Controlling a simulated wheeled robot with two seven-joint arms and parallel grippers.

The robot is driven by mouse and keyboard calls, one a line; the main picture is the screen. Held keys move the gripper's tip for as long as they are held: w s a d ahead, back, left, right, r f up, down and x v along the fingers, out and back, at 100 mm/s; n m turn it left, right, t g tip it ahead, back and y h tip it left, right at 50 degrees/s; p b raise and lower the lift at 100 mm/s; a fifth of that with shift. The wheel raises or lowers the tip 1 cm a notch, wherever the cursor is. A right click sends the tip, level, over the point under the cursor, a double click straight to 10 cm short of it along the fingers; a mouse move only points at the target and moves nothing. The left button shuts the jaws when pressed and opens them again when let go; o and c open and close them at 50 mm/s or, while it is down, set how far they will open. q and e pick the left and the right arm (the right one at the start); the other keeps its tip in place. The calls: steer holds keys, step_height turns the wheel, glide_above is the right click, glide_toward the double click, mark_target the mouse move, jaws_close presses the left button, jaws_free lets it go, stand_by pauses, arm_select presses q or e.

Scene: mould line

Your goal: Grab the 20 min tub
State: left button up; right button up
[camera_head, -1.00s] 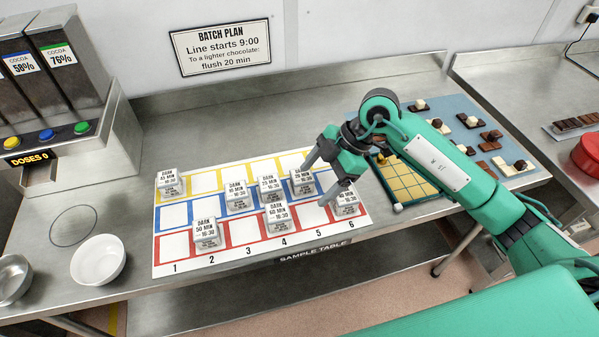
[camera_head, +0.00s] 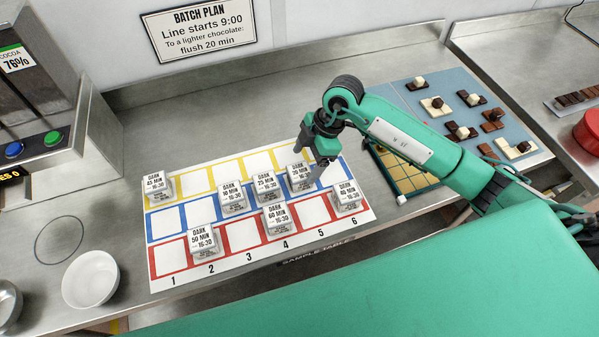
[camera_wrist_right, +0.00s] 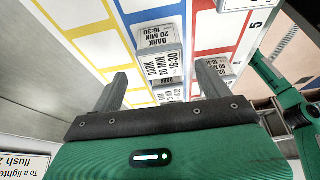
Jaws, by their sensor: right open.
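The 20 min tub (camera_head: 299,179) is a small pale tub with a black-printed label, standing in the blue row of the sample sheet (camera_head: 168,262). My right gripper (camera_head: 314,160) is open and empty above and just behind this tub, pointing down. In the right wrist view the 20 min tub (camera_wrist_right: 158,65) shows between and beyond the fingertips (camera_wrist_right: 162,76), and no contact is visible. The 25 min tub (camera_head: 266,187) stands just left of it in the same row, and the 40 min tub (camera_head: 346,195) stands to the right in the red row. My left gripper is out of view.
The 10 min tub (camera_head: 232,196), 50 min tub (camera_head: 203,240), 60 min tub (camera_head: 279,219) and 45 min tub (camera_head: 157,188) also stand on the sheet. A yellow-gridded board (camera_head: 410,172) lies right, near chocolate pieces. A white bowl (camera_head: 90,279) stands front left.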

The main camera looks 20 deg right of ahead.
mark_target(302, 170)
steer(key=shift+a+f, duration=0.15)
steer(key=shift+f, duration=0.15)
steer(key=shift+s+a+f+p, duration=0.15)
steer(key=shift+a+f+p, duration=0.1)
steer(key=shift+f+p, duration=0.4)
steer(key=p+x, duration=0.1)
steer(key=x, duration=0.2)
steer(key=shift+f, duration=0.4)
steer(key=c, duration=1.1)
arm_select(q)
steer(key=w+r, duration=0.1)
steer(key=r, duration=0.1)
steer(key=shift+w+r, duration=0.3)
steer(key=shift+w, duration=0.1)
arm_select(e)
steer(key=shift+r, duration=0.1)
